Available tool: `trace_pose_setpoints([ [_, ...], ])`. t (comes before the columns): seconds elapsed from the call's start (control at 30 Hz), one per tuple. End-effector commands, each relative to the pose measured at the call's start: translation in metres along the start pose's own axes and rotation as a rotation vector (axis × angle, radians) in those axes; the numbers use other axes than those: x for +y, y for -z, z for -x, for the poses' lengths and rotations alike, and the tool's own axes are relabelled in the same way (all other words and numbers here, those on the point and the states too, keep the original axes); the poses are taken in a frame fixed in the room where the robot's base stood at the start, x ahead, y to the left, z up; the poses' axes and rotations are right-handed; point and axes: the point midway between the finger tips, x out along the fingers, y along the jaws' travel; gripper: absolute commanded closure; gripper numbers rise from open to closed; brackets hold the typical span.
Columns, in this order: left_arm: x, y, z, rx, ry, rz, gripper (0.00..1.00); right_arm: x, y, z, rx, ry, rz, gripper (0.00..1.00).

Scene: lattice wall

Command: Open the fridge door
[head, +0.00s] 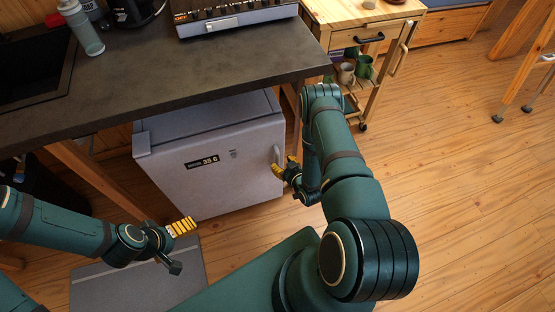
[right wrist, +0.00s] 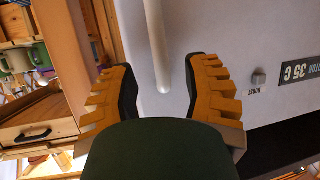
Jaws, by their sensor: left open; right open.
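The grey fridge (head: 215,165) stands under the dark counter, and its door looks shut. Its front carries a "35 C" label, which also shows in the right wrist view (right wrist: 298,72). The pale bar handle (head: 277,156) is at the door's right edge. My right gripper (head: 285,168) is open at the handle. In the right wrist view, the handle's rounded end (right wrist: 160,60) lies between the spread yellow fingers, with a gap on both sides. My left gripper (head: 183,246) is open and empty, low in front of the fridge's left side.
The counter (head: 150,75) overhangs the fridge, with a wooden leg on each side. A wooden cart (head: 365,60) with mugs stands to the right. A grey mat (head: 140,280) lies on the floor at lower left. The wooden floor at right is largely clear.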

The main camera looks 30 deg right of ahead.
Motion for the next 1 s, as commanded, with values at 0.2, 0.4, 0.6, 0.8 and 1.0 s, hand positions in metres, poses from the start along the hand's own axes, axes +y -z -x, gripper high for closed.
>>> trace_pose_setpoints([
  [0.2, -0.004, 0.001, -0.010, 0.005, 0.000, -0.001, 0.00, 0.000, -0.001, -0.033, 0.000, 0.000, 0.001, 0.52],
  [0.4, -0.004, 0.001, -0.012, 0.006, 0.000, -0.001, 0.00, 0.000, 0.000, -0.045, -0.001, 0.001, 0.000, 0.52],
  [0.6, -0.004, 0.001, -0.012, 0.007, 0.000, -0.001, 0.00, 0.000, 0.000, -0.046, -0.001, 0.000, 0.000, 0.52],
  [0.8, -0.004, 0.001, -0.012, 0.007, 0.000, -0.001, 0.00, 0.000, 0.000, -0.045, -0.001, 0.000, 0.000, 0.88],
  [1.0, -0.004, 0.001, -0.012, 0.006, 0.000, -0.001, 0.00, 0.000, 0.000, -0.045, -0.001, 0.000, 0.000, 1.00],
])
